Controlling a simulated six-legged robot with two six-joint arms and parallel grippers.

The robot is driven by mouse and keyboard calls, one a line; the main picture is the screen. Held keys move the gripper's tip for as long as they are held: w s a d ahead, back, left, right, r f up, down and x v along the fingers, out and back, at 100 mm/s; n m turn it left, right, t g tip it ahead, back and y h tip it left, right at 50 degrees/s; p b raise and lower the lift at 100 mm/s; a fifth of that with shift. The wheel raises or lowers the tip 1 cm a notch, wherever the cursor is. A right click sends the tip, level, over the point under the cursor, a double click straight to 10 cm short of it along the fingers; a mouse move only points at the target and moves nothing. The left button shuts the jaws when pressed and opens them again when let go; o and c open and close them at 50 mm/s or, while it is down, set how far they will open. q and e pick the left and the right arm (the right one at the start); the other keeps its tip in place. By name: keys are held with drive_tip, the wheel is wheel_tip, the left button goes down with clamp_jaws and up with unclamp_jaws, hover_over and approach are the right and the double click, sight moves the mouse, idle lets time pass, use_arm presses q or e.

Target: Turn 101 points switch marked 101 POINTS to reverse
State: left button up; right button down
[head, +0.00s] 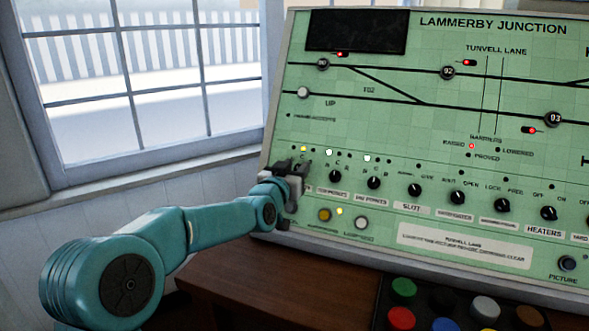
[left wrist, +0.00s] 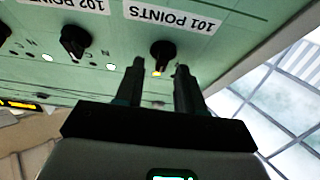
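The 101 POINTS switch is a black rotary knob (left wrist: 162,52) on the green panel, seen upside down in the left wrist view beside its white label (left wrist: 180,20). My left gripper (left wrist: 160,68) is open, its two dark fingers apart on either side of the knob near their tips. I cannot tell whether they touch it. A lit amber lamp (left wrist: 157,73) shows between the fingers. In the head view, my left gripper (head: 297,174) is at the panel's lower left and hides the 101 switch. My right gripper is in neither view.
The 102 POINTS knob (left wrist: 75,41) is close beside the 101 switch; it also shows in the head view (head: 335,176). More knobs run along the signal panel (head: 400,140) to the right. Coloured buttons (head: 403,288) are at the front of the wooden desk (head: 235,285). A window (head: 190,80) is at left.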

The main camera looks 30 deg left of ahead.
use_arm(q)
clamp_jaws()
